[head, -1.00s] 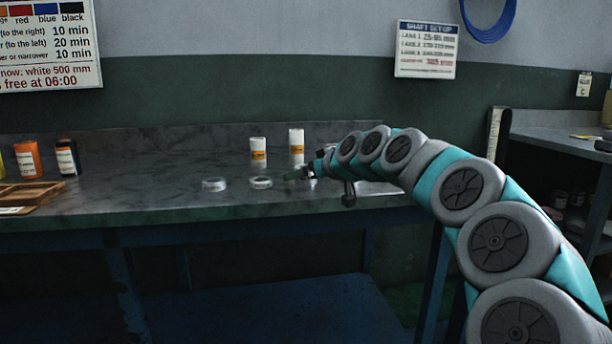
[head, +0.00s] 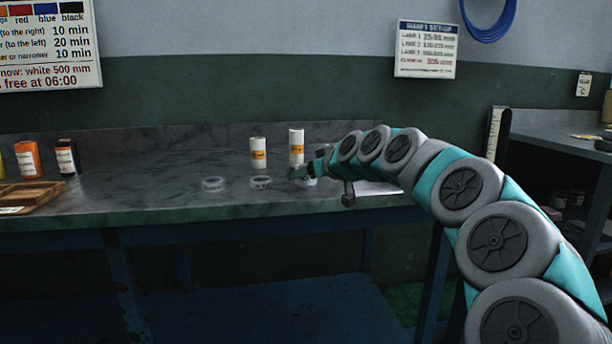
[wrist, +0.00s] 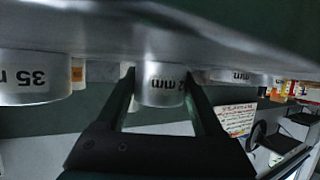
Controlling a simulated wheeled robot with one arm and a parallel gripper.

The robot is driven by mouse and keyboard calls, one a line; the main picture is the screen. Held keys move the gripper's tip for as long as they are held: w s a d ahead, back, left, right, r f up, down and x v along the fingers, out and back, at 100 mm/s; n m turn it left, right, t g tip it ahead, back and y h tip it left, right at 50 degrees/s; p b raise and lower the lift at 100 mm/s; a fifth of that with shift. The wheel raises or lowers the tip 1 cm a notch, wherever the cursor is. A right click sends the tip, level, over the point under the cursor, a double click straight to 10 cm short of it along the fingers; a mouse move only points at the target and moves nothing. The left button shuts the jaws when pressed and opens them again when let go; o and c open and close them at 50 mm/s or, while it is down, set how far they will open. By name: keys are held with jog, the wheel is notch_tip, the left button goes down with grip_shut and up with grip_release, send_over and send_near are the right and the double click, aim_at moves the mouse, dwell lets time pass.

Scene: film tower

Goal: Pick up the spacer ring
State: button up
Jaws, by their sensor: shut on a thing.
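The held ring also shows under the gripper in the head view (head: 307,182). A ring marked 35 (wrist: 33,82) is beside it in the wrist view. Two pale rings, one left (head: 213,184) and one middle (head: 260,182), lie on the bench.
Two white bottles with orange labels, one shorter (head: 258,153) and one taller (head: 296,148), stand behind the rings. A wooden tray (head: 33,194) and coloured containers (head: 27,159) are at the left. Bench between tray and rings is clear.

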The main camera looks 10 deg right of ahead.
grip_shut()
jog(key=shift+r, duration=1.7)
jog(key=shift+s+d+r, duration=0.1)
jog(key=shift+s+r, duration=0.05)
jog(key=s+d, duration=0.3)
jog(key=s, duration=0.4)
jog(key=s+d+r, duration=0.1)
jog(key=s+d, duration=0.2)
jog(key=s, duration=0.4)
jog(key=shift+s+r, duration=0.15)
jog(key=shift+s, duration=0.05)
